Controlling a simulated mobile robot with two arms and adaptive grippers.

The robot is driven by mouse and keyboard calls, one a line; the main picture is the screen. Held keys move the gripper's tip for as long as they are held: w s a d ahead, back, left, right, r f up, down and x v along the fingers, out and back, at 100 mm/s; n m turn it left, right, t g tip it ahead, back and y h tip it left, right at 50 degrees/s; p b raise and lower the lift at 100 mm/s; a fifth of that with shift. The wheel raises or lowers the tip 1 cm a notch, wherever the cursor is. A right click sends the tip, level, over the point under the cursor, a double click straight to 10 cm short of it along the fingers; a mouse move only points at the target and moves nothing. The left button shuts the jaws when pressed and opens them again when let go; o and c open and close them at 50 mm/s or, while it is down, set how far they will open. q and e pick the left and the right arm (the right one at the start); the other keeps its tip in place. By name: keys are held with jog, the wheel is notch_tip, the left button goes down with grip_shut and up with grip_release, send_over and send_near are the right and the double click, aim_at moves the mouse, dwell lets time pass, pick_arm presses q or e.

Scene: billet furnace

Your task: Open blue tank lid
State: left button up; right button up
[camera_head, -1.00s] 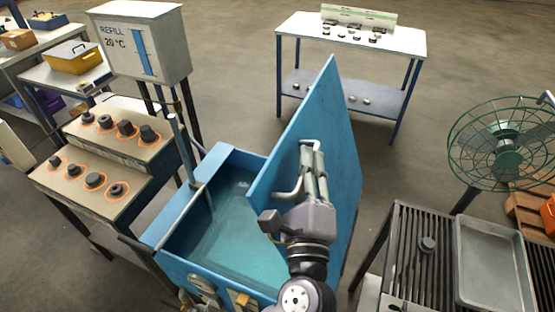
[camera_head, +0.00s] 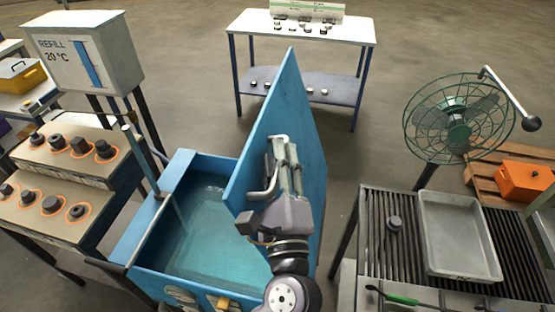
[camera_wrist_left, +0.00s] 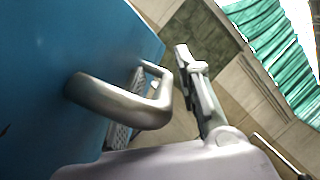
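The blue tank (camera_head: 150,225) stands in the middle of the head view, with water showing inside. Its blue lid (camera_head: 300,120) stands raised, steeply upright, on the tank's right side. A silver bar handle (camera_head: 268,172) sticks out from the lid's face; it also shows in the left wrist view (camera_wrist_left: 125,103). My left gripper (camera_head: 287,155) is at the handle. In the wrist view one finger (camera_wrist_left: 200,90) is outside the handle loop, and a ridged pad shows behind the bar. The fingers look apart, with the bar between them. My right gripper is not in view.
A stepped stand with dark knobs (camera_head: 65,170) and a refill box (camera_head: 85,55) are left of the tank. A slatted table with a metal tray (camera_head: 455,245) and a green fan (camera_head: 455,120) are at the right. A white table (camera_head: 300,28) stands behind. Open floor surrounds it.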

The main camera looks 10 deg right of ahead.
pick_arm(q)
jog(key=shift+s+f, duration=0.2)
jog(key=shift+s, duration=0.25)
jog(key=v, duration=0.6)
jog(key=shift+s, duration=0.3)
